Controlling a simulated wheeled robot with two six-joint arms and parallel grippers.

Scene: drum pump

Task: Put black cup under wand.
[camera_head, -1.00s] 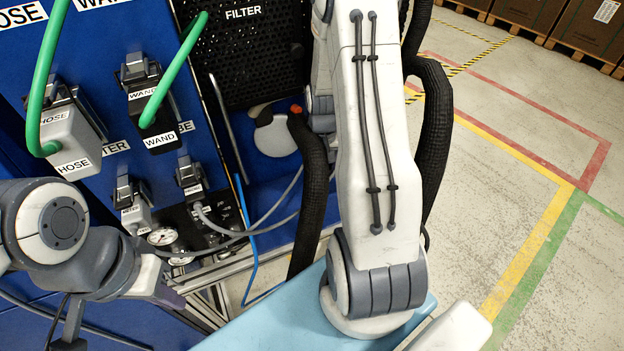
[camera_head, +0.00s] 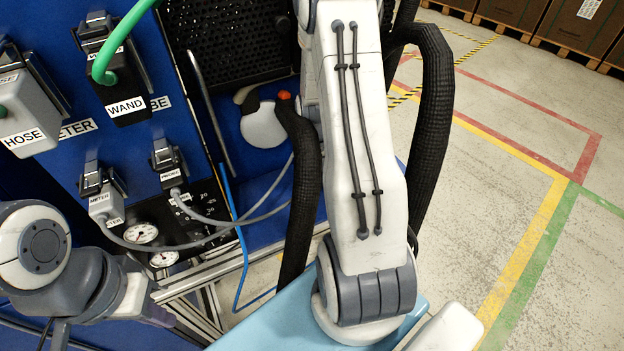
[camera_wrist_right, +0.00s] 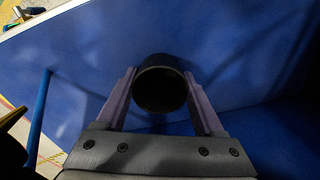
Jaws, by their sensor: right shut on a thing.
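The black cup (camera_wrist_right: 160,88) is a dark, round, open-mouthed vessel in the right wrist view. My right gripper (camera_wrist_right: 162,90) is shut on it, with one finger on each side. In the head view, the cup and right gripper are hidden. A black connector labelled WAND (camera_head: 125,105), with a green cable, is on the blue panel at upper left. A thin grey rod (camera_head: 208,110) stands before the black mesh; I cannot tell whether it is the wand. My left gripper (camera_head: 155,312) is at lower left, partly seen, and its opening is unclear.
A HOSE connector (camera_head: 25,115), METER connector (camera_head: 105,205) and gauges (camera_head: 142,232) are on the blue cabinet. Grey cables and a blue tube (camera_head: 240,240) cross beside its frame. A white rounded thing (camera_head: 263,125) sits behind. Marked floor at right is open.

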